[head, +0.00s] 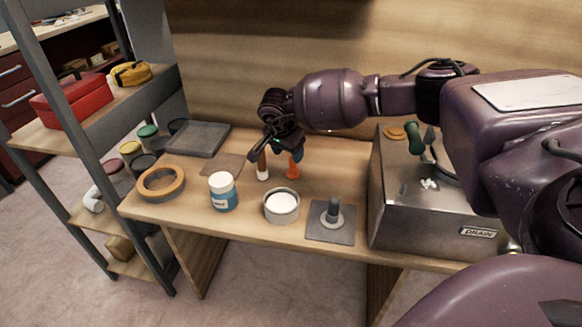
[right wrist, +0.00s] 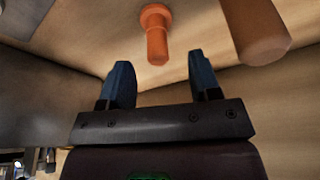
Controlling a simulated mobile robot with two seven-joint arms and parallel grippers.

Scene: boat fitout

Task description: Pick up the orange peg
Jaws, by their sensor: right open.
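The orange peg (head: 293,170) stands upright on the wooden bench, just under my right gripper (head: 281,154) in the head view. In the right wrist view the orange peg (right wrist: 157,35) shows beyond the fingertips, roughly between them, with a wider round end. My right gripper (right wrist: 161,72) is open, its two blue-tipped fingers apart with nothing between them. In the head view the gripper and wrist hide part of the peg's upper end. My left gripper is not in view.
A brown-handled item with a white end (head: 263,168) stands close left of the peg; its brown handle (right wrist: 255,30) shows in the wrist view. A blue jar (head: 223,198), a grey tin (head: 281,214) and a grey plate with a post (head: 331,234) stand nearer. A steel sink unit (head: 400,215) is at right.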

